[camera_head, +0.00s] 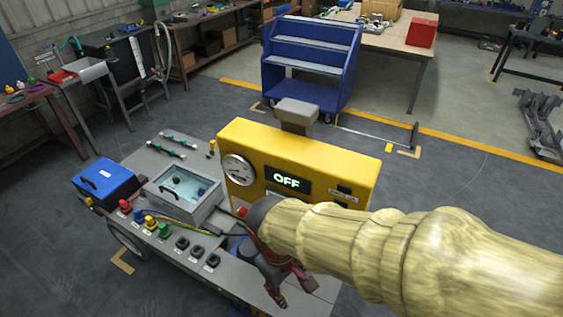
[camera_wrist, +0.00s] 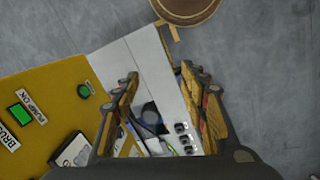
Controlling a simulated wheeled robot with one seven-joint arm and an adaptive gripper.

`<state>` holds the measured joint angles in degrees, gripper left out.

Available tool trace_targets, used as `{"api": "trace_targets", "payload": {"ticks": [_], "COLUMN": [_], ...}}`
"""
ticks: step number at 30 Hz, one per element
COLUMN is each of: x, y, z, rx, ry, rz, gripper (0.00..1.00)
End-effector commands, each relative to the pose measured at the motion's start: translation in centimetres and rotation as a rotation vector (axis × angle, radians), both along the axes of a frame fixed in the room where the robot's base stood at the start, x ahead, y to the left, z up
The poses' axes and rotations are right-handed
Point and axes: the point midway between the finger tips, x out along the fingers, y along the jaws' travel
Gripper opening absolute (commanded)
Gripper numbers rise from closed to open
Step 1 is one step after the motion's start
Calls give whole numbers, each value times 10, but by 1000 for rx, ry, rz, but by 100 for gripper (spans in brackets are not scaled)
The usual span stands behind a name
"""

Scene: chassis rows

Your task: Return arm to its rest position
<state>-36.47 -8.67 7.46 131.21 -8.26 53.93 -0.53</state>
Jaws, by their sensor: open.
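My arm in its yellow sleeve reaches in from the right in the head view. My gripper (camera_head: 293,290) hangs at its end, over the right part of the grey cart top (camera_head: 318,283), in front of the yellow console (camera_head: 362,165) with its "OFF" display. In the wrist view my gripper (camera_wrist: 163,85) has its two fingers spread with nothing between them. Beyond them are the cart top (camera_wrist: 140,55), cables and several small dark sockets. The yellow console (camera_wrist: 45,90) lies left of the fingers there. The sleeve hides the console's lower right part.
A blue box (camera_head: 103,182), an open grey box (camera_head: 190,212) and several coloured plugs stand on the cart's left part. A blue trolley (camera_head: 305,80) and a table with a red box (camera_head: 422,30) stand behind. Grey floor (camera_head: 455,180) is clear to the right.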

Motion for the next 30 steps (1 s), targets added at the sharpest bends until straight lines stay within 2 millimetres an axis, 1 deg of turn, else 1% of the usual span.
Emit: {"api": "trace_targets", "payload": {"ticks": [1, 5, 9, 14, 15, 18, 21, 24, 30], "x": [0, -3, -9, -15, -16, -17, -18, -18, -18], "y": [-13, -42, -76, -119, -129, -150, -163, -170, -171], "z": [11, 35, 60, 90, 98, 116, 123, 123, 123], "rx": [48, 150, 237, 295, 304, 318, 318, 312, 310], "ry": [-32, -108, -204, -342, -380, -459, -494, -499, -500], "rz": [-70, -223, -370, -517, -550, -616, -660, -684, -688], "gripper": [43, 43, 43, 43, 43, 43, 43, 43, 43]}}
